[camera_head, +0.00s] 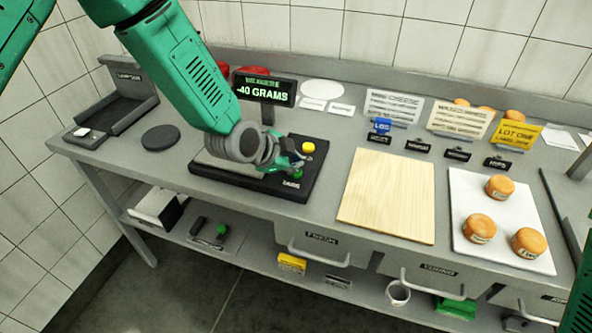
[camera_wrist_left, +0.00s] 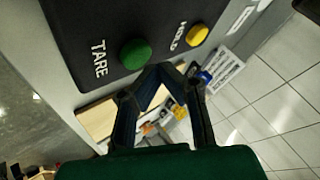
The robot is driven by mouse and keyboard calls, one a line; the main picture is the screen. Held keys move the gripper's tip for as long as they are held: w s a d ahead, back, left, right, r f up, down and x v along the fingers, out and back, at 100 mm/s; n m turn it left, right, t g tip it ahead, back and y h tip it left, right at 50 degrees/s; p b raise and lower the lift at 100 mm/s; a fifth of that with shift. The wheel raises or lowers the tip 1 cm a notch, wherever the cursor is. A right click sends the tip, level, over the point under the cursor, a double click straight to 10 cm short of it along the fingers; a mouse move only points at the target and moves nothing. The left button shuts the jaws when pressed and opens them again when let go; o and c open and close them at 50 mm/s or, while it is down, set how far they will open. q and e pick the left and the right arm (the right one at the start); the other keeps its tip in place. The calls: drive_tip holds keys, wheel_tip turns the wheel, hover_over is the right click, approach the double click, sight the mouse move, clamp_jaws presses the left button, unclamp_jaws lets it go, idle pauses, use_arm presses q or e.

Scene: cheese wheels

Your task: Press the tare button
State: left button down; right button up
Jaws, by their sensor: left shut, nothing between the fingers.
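The green tare button (camera_head: 297,174) is at the front right of the black scale (camera_head: 262,184); the yellow hold button (camera_head: 308,147) is behind it. My left gripper (camera_head: 292,165) is shut and empty, right over the tare button and partly hiding it in the head view. In the left wrist view the tare button (camera_wrist_left: 135,53) shows just beside the closed fingertips (camera_wrist_left: 160,70), with the word TARE next to it. I cannot tell whether the fingertips touch it. The scale's display (camera_head: 265,90) reads about -40 GRAMS. My right gripper is not in view.
Right of the scale lie a bare wooden board (camera_head: 388,195) and a white board (camera_head: 470,250) with three orange cheese wheels. A black disc (camera_head: 160,138) is at the left. Several signs and labels stand along the back.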

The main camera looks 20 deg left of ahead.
use_arm(q)
drive_tip(key=shift+f, duration=0.1)
drive_tip(key=shift+d+f, duration=0.1)
drive_tip(key=shift+f, duration=0.15)
drive_tip(key=shift+s+f+b, duration=0.1)
drive_tip(key=shift+f+b, duration=0.3)
idle(0.6)
drive_tip(key=shift+r, duration=0.1)
drive_tip(key=shift+r+p, duration=0.65)
drive_tip(key=shift+r, duration=0.1)
drive_tip(key=shift+r+p, duration=1.95)
drive_tip(key=shift+r, duration=0.6)
